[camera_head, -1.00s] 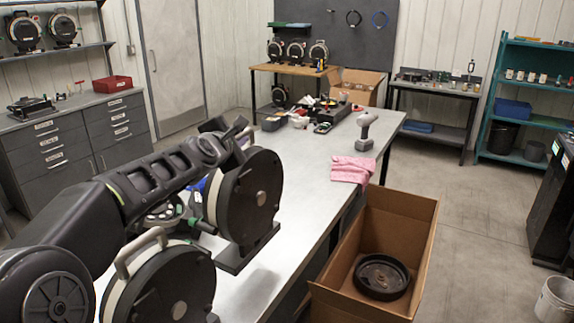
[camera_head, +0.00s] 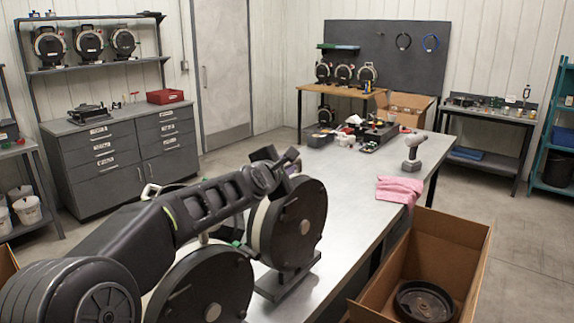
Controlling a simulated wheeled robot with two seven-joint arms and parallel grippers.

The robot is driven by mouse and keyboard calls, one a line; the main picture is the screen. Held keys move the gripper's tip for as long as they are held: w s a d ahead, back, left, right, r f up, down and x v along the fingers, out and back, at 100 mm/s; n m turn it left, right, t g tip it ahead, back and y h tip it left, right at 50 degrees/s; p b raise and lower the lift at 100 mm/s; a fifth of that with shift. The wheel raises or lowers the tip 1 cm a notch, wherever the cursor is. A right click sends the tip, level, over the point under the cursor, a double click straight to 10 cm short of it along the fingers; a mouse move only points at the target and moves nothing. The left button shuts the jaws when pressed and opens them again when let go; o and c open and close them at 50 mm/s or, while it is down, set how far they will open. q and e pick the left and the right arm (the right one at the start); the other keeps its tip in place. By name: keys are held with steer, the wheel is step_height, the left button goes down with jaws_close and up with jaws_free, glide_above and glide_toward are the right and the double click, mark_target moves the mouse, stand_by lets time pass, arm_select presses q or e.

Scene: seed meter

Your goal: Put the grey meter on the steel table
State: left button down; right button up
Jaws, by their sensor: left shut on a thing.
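A grey meter (camera_head: 303,230), a dark round disc with a pale rim and a flat base, is upright over the front part of the steel table (camera_head: 345,195). My left gripper (camera_head: 287,167) is at its top, shut on it at the handle, which is mostly hidden by my wrist. I cannot tell whether the base touches the table. A second similar meter (camera_head: 205,289) is nearer, at the bottom of the view, partly behind my arm and cut off below. My right gripper is not in view.
A pink cloth (camera_head: 398,190) and a drill (camera_head: 412,152) are on the table's right side. A dark tray (camera_head: 374,135) and small items crowd its far end. The table's middle is clear. An open cardboard box (camera_head: 462,238) holding a black round part (camera_head: 424,301) stands right of the table.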

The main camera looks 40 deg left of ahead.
arm_select(q)
steer(key=shift+r, duration=0.65)
step_height(320, 180, down, 4)
steer(key=b, duration=0.3)
steer(key=shift+r, duration=0.15)
steer(key=c, duration=1.8)
jaws_free()
steer(key=shift+f, duration=0.6)
steer(key=o, duration=0.3)
steer(key=shift+s+d+r, duration=0.1)
steer(key=shift+s, duration=0.05)
steer(key=shift+o, duration=0.9)
steer(key=shift+s, duration=0.1)
steer(key=b+v, duration=0.1)
steer(key=v, duration=1)
steer(key=shift+s+b, duration=0.35)
